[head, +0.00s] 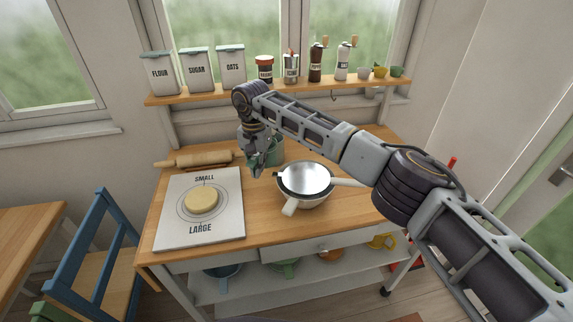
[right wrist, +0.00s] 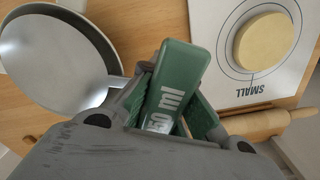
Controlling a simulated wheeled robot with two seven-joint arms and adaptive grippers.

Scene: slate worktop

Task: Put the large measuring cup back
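A green measuring cup (head: 272,150) is at the back of the worktop, partly hidden behind my right gripper (head: 257,160). In the right wrist view its green handle (right wrist: 184,72), with a marking ending in "50 ml", lies between the fingers of my right gripper (right wrist: 170,112). The fingers look closed on the handle. The cup's bowl is out of sight in that view. I cannot tell whether the cup touches the worktop. My left gripper is not in view.
A pan and white bowl (head: 305,182) stand right of the gripper. A board (head: 170,225) with dough (head: 201,200) and a rolling pin (head: 195,160) lie left. The shelf (head: 215,94) above holds canisters, mills and small cups (head: 397,71); a hook (head: 333,97) hangs beneath.

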